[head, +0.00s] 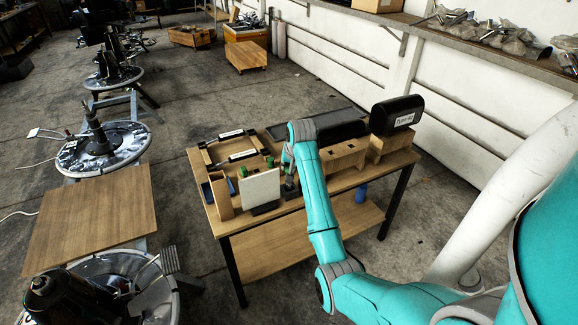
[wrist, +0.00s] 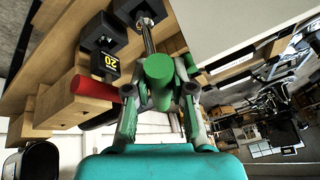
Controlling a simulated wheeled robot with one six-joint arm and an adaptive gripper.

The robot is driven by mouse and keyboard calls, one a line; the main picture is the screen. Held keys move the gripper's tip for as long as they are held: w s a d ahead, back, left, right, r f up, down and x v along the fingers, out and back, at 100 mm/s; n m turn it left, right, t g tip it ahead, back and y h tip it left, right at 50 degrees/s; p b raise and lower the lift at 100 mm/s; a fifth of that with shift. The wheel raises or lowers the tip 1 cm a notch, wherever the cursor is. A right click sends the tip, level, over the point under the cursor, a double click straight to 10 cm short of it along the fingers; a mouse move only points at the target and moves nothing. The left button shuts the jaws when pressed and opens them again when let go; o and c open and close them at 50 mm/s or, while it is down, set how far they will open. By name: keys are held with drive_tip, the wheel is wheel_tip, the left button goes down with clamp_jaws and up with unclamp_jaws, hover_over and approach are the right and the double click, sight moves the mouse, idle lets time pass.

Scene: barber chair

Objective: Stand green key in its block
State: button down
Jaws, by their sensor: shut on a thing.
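The green key's round green handle (wrist: 158,68) is between the fingers of my gripper (wrist: 160,92) in the wrist view, and the gripper is shut on it. A metal shaft (wrist: 148,36) runs from behind the handle toward a black block (wrist: 138,12). I cannot tell whether the shaft's tip is inside that block or only in front of it. A second black block (wrist: 104,62) carries a yellow "02" label. In the head view my gripper (head: 289,172) is over the workbench, partly hidden by my arm, with a dark block (head: 290,190) below it.
A red cylinder (wrist: 95,90) lies close to my gripper. On the workbench (head: 330,185), a pale upright panel (head: 260,188) stands just left of my gripper. Wooden blocks (head: 345,155) and a black case (head: 396,114) are at the right.

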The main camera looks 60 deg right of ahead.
drive_tip(key=shift+f, duration=1.45)
idle(0.5)
drive_tip(key=c, duration=0.9)
unclamp_jaws()
drive_tip(key=v, duration=1.2)
